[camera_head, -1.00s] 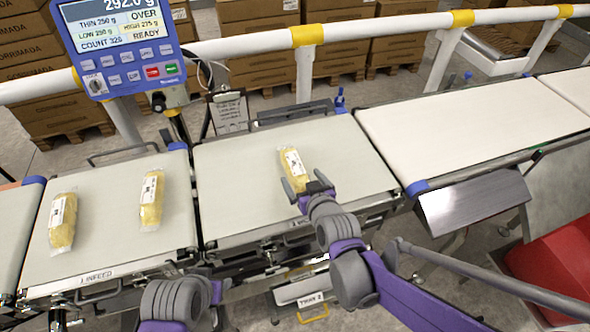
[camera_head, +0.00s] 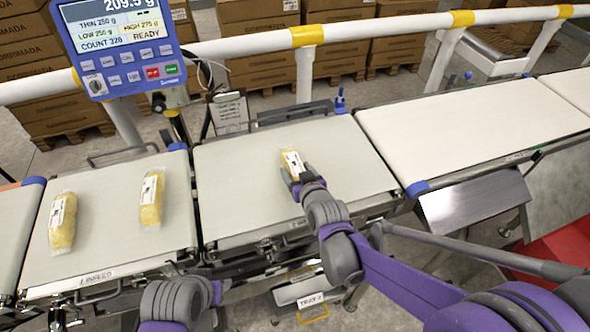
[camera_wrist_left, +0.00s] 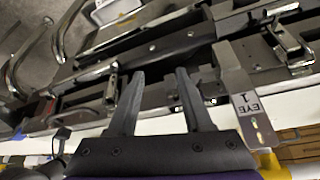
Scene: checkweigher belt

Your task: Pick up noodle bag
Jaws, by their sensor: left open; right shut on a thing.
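A noodle bag (camera_head: 290,160), clear with yellow noodles and a white label, lies on the middle weighing belt (camera_head: 235,210). My right gripper (camera_head: 302,178) is shut on its near end; the fingertips are partly hidden by the wrist. Two more noodle bags, one (camera_head: 62,222) at the far left and one (camera_head: 151,198) beside it, lie on the infeed belt (camera_head: 105,235). My left gripper (camera_wrist_left: 155,80) is open and empty in the left wrist view, over the metal frame of the conveyor. Only the left arm's wrist links show at the bottom of the head view.
A blue display (camera_head: 122,45) stands at the back left and reads about 209.5 g. A white rail (camera_head: 250,45) with yellow bands runs behind the belts. The outfeed belt (camera_head: 470,135) on the right is empty. A grey metal chute (camera_head: 473,200) sits in front of it.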

